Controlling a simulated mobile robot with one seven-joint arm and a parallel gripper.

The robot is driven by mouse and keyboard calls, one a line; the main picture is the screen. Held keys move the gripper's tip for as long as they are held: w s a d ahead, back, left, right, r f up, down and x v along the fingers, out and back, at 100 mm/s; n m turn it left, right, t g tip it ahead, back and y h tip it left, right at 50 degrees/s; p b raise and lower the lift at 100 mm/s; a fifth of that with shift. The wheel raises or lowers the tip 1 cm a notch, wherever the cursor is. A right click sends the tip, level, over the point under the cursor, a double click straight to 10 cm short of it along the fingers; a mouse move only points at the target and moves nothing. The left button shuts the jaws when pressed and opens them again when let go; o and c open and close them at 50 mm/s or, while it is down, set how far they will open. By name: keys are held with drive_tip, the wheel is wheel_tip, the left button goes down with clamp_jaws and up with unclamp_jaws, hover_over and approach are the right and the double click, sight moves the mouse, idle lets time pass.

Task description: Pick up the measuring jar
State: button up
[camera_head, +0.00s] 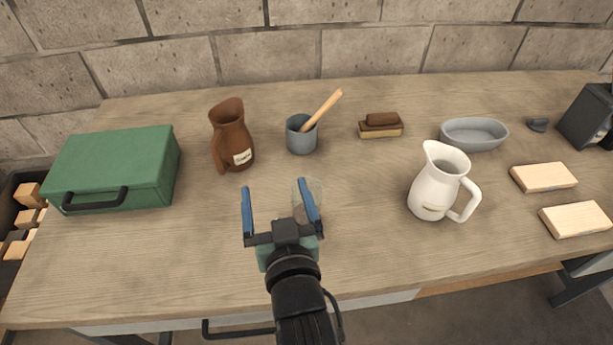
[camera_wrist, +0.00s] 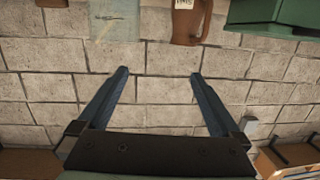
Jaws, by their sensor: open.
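A clear, see-through vessel (camera_head: 317,188), which looks like the measuring jar, stands on the workbench near the middle. In the head view it is faint and partly hidden behind the right finger of my gripper (camera_head: 277,188). In the wrist view, which is upside down, the clear jar (camera_wrist: 114,22) shows at the top edge with a dark marking on its side, cut off by the frame. My gripper (camera_wrist: 158,73) is open, with nothing between its two blue fingers. The jar is outside the gap between the fingers.
A brown jug (camera_head: 230,137) and green case (camera_head: 115,165) stand left. A grey pot (camera_head: 301,137) with a wooden handle stands behind the gripper. A white jug (camera_head: 438,185), grey bowl (camera_head: 473,133), brush (camera_head: 380,126) and wood blocks (camera_head: 543,177) lie right. The front left bench is clear.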

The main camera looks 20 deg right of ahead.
drive_tip(key=s+d+f+g+p, duration=0.3)
drive_tip(key=s+f+p, duration=0.3)
drive_tip(key=s, duration=0.3)
drive_tip(key=shift+m+h, duration=0.3)
drive_tip(key=shift+m, duration=0.1)
drive_tip(key=x, duration=0.6)
drive_tip(key=p+x, duration=0.1)
drive_tip(key=x, duration=0.6)
drive_tip(key=shift+f, duration=0.3)
drive_tip(key=shift+c, duration=0.3)
drive_tip(key=c, duration=1.4)
drive_tip(key=shift+r, duration=0.1)
clamp_jaws()
drive_tip(key=shift+r, duration=0.15)
